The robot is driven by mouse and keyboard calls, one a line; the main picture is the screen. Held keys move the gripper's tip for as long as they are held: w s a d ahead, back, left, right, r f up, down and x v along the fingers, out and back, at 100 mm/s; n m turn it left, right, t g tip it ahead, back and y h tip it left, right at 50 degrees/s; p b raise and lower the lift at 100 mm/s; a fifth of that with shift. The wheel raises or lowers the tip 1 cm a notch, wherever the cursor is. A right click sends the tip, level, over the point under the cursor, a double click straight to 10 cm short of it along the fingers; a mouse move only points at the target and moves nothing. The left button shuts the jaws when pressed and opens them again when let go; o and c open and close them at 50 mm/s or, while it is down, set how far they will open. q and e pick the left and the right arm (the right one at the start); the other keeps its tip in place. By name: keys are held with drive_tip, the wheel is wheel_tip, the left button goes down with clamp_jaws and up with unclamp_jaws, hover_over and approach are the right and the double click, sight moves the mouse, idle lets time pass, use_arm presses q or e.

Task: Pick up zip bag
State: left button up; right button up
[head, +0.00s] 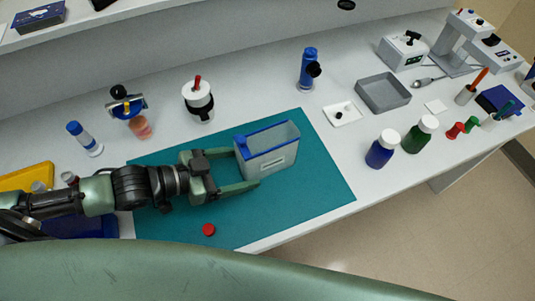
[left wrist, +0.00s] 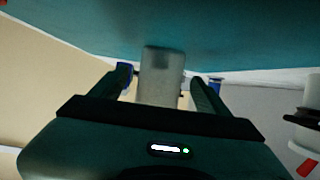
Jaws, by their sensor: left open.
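The zip bag (head: 270,158) is a translucent pouch with a blue zip strip along its top and a pale label. It stands upright on the teal mat (head: 310,190). My left gripper (head: 247,168) reaches in from the left at the bag's left end. Its jaws are open, with one finger on the far side and one on the near side. In the left wrist view, the pale bag (left wrist: 160,80) shows between the two open fingers (left wrist: 165,82), and blue parts show beside them. Contact cannot be told. My right gripper is not in view.
A red cap (head: 208,230) lies on the mat near its front edge. A blue bottle (head: 381,149) and a green bottle (head: 419,134) stand right of the mat. A grey tray (head: 383,93) is behind them. The mat's right part is clear.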

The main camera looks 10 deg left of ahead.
sight(259, 163)
use_arm(q)
drive_tip(key=x, duration=0.2)
drive_tip(key=r+x, duration=0.1)
drive_tip(key=x, duration=0.1)
drive_tip(key=shift+w+d+p, duration=0.15)
drive_tip(key=shift+p, duration=0.25)
drive_tip(key=shift+w+d+f, duration=0.25)
drive_tip(key=shift+d+f, duration=0.1)
drive_tip(key=shift+d, duration=0.05)
drive_tip(key=c, duration=1.5)
drive_tip(key=shift+o, duration=0.2)
drive_tip(key=shift+r, duration=0.1)
